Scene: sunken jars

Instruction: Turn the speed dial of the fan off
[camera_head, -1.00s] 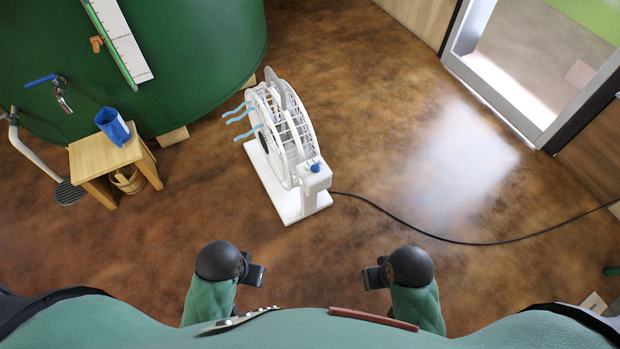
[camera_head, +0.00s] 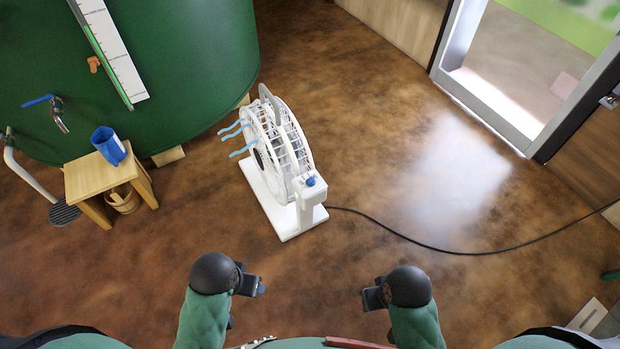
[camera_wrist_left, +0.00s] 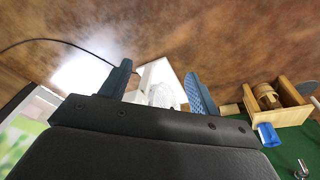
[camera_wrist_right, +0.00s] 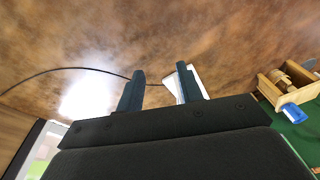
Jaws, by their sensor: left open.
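The white fan (camera_head: 272,150) stands on the floor ahead of me on a white base (camera_head: 266,196), with blue ribbons streaming from its left side. Its blue speed dial (camera_head: 310,181) sits on top of a white post at the fan's near right. My left gripper (camera_head: 262,286) is in front of the fan, well apart from it; in the left wrist view its fingers (camera_wrist_left: 160,82) are spread and empty, with the fan beyond. My right gripper (camera_head: 366,297) is to the right and nearer me, also apart; in the right wrist view its fingers (camera_wrist_right: 160,86) are spread with nothing between them.
A black cord (camera_head: 420,244) runs from the fan across the floor to the right. A wooden stool (camera_head: 100,176) with a blue cup (camera_head: 107,145) stands at left by a green tank (camera_head: 190,60). A doorway is at upper right. The floor around the fan is clear.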

